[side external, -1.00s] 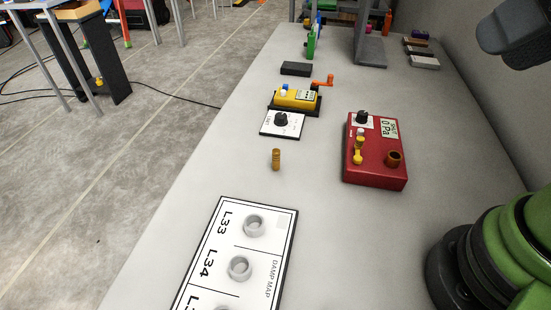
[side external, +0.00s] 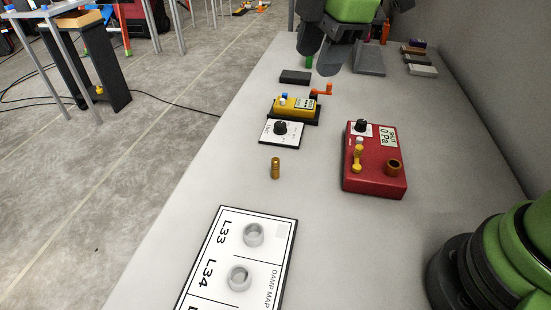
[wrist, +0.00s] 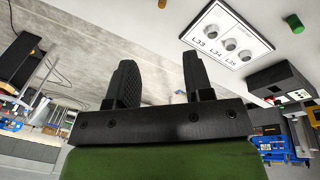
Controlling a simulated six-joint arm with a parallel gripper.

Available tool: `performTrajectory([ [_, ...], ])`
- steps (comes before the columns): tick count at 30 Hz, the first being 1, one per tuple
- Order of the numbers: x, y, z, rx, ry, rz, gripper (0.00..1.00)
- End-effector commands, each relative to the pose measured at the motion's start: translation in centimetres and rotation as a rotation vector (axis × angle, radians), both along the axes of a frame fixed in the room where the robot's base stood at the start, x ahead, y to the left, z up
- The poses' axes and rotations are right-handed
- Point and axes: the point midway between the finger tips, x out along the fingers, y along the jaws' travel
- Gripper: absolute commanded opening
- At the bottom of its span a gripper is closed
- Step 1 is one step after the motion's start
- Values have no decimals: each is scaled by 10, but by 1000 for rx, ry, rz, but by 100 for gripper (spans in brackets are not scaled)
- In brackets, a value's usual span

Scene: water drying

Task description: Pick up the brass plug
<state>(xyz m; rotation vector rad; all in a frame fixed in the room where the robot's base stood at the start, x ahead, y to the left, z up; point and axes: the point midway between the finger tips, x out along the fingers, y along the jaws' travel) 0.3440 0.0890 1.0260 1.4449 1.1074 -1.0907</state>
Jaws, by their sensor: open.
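The brass plug (side external: 275,168), a small ribbed upright cylinder, stands alone on the grey bench in the side view. It is beyond the L33 end of the white damp map board (side external: 264,222). My gripper (side external: 320,62) is high at the top of the side view, apart from the plug, over the far part of the bench. In the wrist view my gripper (wrist: 160,68) has its two black fingers spread with nothing between them. A small brass-coloured piece (wrist: 162,3) is cut off by the wrist view's top edge and looks like the plug.
A red meter box (side external: 374,180) stands right of the plug. A white dial plate (side external: 282,132), a yellow device with an orange crank (side external: 296,107) and a dark block (side external: 295,77) lie beyond it. The bench around the plug is clear. A green cylinder (wrist: 294,24) shows in the wrist view.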

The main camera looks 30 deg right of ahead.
Motion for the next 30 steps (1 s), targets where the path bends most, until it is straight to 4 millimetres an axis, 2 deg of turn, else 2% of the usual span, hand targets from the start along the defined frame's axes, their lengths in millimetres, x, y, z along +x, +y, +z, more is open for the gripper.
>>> performTrajectory([
  [1,12,9,-21,-36,26,128,47],
  [6,37,31,-81,-128,82,547,47],
  [9,43,39,-107,-156,106,722,47],
  [12,45,44,-124,-173,121,831,47],
  [21,46,46,-166,-179,130,885,47],
  [30,45,45,-196,-178,130,884,47],
])
